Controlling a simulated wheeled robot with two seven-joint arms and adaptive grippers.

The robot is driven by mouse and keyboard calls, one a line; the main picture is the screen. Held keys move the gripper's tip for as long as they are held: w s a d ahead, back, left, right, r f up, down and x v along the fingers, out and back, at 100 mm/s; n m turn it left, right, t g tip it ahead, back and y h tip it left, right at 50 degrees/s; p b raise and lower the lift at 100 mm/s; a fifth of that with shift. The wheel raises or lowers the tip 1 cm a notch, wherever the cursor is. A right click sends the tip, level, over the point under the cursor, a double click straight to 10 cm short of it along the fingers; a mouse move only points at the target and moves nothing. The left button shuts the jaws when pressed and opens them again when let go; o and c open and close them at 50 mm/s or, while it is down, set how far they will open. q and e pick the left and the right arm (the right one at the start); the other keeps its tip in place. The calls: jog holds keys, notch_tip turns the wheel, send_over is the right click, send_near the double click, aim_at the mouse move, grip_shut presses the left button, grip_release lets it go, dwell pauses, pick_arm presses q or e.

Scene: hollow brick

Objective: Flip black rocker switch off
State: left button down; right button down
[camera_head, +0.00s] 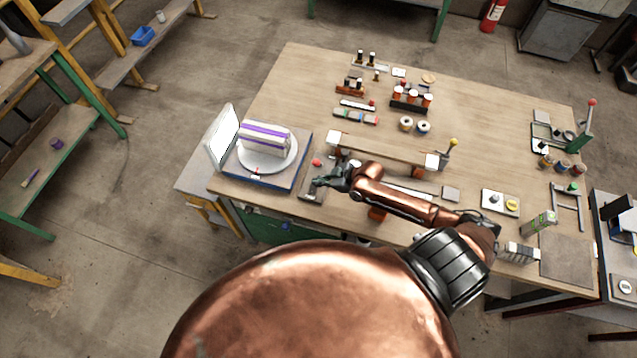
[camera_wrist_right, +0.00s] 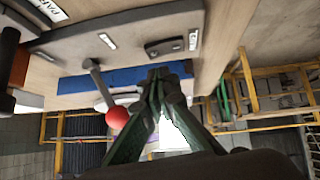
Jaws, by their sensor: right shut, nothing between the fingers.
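A small dark rocker switch (camera_wrist_right: 172,47) sits on a grey panel (camera_wrist_right: 135,35) in the right wrist view, beside a partly hidden white label. In the head view the panel (camera_head: 312,196) lies at the table's front edge, partly under my right gripper (camera_head: 319,183). The gripper's green fingers (camera_wrist_right: 158,74) are closed together and empty. Their tips appear just below the switch in the wrist picture; I cannot tell whether they touch it. My left gripper is not in view.
A lever with a red ball (camera_wrist_right: 117,117) stands close beside the fingers. In the head view, a purple-striped block (camera_head: 265,138) rests on a round white plate (camera_head: 286,163) over a blue base, left of the gripper. A long wooden bar (camera_head: 385,150) lies behind my arm.

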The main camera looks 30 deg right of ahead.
aim_at(319, 188)
jog(key=shift+d+f, duration=0.1)
jog(key=shift+f, duration=1)
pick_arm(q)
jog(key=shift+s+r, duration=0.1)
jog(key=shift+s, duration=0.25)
pick_arm(e)
jog(key=shift+w+d+f+b, duration=0.15)
jog(key=shift+f+b, duration=0.15)
jog(key=shift+f, duration=0.1)
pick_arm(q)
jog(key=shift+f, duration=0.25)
pick_arm(e)
jog(key=shift+r, duration=0.1)
pick_arm(q)
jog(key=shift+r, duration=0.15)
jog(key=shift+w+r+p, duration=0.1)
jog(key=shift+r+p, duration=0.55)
jog(key=shift+p, duration=0.25)
pick_arm(e)
jog(key=shift+s+a+r, duration=0.2)
jog(key=shift+s+a, duration=0.4)
jog(key=shift+a, duration=0.05)
